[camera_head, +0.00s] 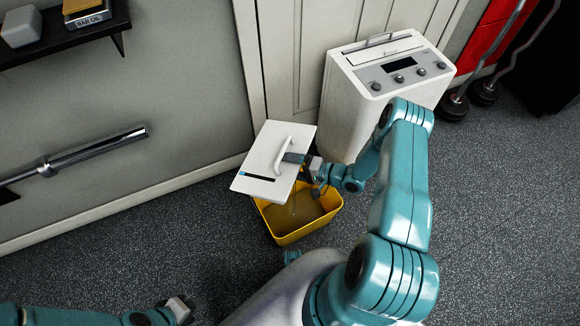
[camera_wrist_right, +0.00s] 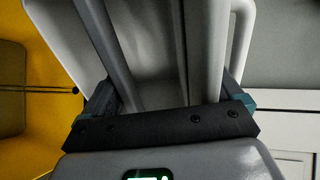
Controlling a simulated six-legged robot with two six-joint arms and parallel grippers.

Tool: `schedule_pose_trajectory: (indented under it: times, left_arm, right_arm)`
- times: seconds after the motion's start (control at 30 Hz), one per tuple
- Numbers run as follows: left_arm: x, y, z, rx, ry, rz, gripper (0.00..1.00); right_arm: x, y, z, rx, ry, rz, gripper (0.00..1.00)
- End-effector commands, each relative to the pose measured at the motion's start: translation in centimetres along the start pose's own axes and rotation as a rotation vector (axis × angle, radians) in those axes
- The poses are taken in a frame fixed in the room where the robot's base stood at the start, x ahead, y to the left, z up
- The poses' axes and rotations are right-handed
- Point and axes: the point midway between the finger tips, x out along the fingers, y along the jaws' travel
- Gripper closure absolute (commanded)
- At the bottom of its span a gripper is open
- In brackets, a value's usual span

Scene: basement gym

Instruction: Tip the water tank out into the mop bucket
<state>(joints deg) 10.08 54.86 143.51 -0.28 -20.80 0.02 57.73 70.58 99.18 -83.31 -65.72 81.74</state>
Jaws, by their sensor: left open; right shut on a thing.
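The white water tank (camera_head: 272,160) is tilted over the back left part of the yellow mop bucket (camera_head: 283,238), with its handle (camera_head: 283,156) facing up. My right gripper (camera_head: 296,159) is shut on this handle; the wrist view also shows the jaws (camera_wrist_right: 165,100) around it. The bucket stands upright on the floor with something brownish inside. A thin line shows inside it; I cannot tell if it is falling water. The tank hides the bucket's back left rim. My left gripper (camera_head: 181,308) is open and empty, low at the bottom left, away from the bucket.
A white dehumidifier (camera_head: 345,105) with knobs stands by the wall, behind the bucket to the right. A black shelf (camera_head: 60,42) and a metal bar (camera_head: 80,156) are on the left wall. Weights (camera_head: 453,107) stand at the far right. The speckled floor left of the bucket is clear.

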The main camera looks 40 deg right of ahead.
Motion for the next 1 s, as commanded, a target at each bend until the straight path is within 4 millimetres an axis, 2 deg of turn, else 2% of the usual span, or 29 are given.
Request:
schedule_pose_trajectory:
  times: [1.0]
  left_arm:
    - [4.8, -1.7, -0.1, 0.000, 0.000, 0.000, 0.57]
  right_arm:
    - [-1.2, 1.1, 0.0, -0.001, 0.000, -0.205, 0.90]
